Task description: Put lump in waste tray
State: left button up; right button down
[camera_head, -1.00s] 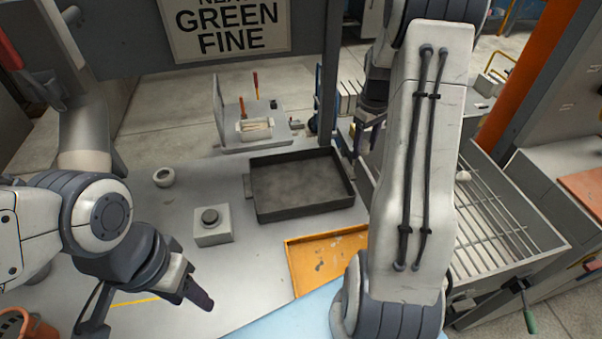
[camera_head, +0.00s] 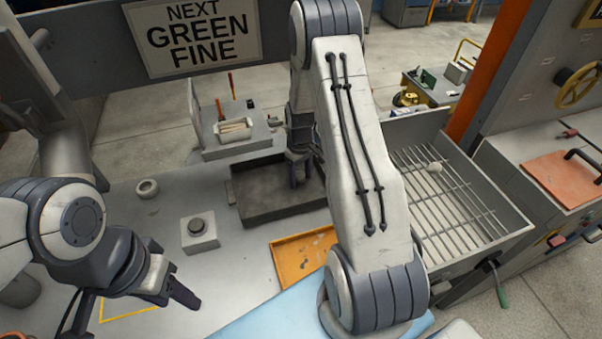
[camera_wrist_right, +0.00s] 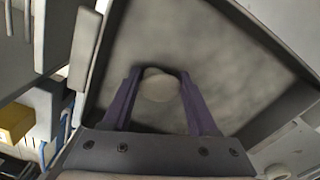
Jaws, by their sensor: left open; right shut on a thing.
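My right gripper (camera_head: 298,175) is over the right part of a dark, deep tray (camera_head: 236,207) with a grey, powdery-looking floor. In the right wrist view this gripper (camera_wrist_right: 158,76) is shut on a pale, rounded lump (camera_wrist_right: 159,86), with the tray's grey floor (camera_wrist_right: 215,45) behind it. The lump's height above the floor is hard to tell. The lump is hidden in the head view. A shallow orange tray (camera_head: 287,263) lies in front of the dark one; no label shows which is the waste tray. My left gripper (camera_head: 187,297) is open and empty over the bench at the lower left.
Another pale lump (camera_head: 434,167) lies on a barred grate box (camera_head: 455,215) at the right. A button box (camera_head: 199,232) and a small ring-shaped pot (camera_head: 147,188) stand left of the dark tray. A grey stand (camera_head: 235,145) is behind it. Bench between is clear.

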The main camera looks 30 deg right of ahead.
jog(key=shift+f, duration=0.2)
jog(key=shift+c, duration=0.9)
grip_release()
jog(key=shift+r, duration=0.15)
